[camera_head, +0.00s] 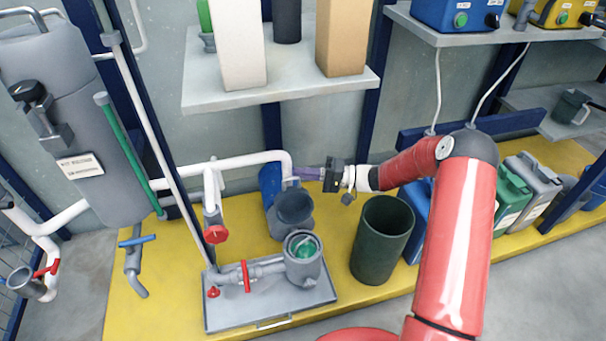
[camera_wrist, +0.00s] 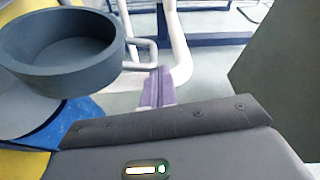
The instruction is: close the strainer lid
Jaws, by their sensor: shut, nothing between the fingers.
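The strainer (camera_head: 312,272) is a grey round housing on the pipe assembly, with its top open and a green insert (camera_head: 306,248) showing inside. A dark grey, round, cup-like piece (camera_head: 293,207) stands just behind it; I cannot tell whether this is the lid. In the wrist view a dark grey round cup with a looped handle (camera_wrist: 65,45) is at the upper left, probably the same piece. My gripper (camera_head: 298,174) is shut and empty, its purple fingers pointing left, above and behind the strainer by the white pipe. The fingers (camera_wrist: 157,85) show apart from the cup.
A white pipe (camera_head: 235,163) runs behind the fingers. A dark green bin (camera_head: 381,245) stands right of the strainer, and a blue drum (camera_head: 268,182) behind it. Red valve handles (camera_head: 245,276) are left of the strainer. A shelf (camera_head: 285,82) hangs above. Jugs (camera_head: 512,195) stand at right.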

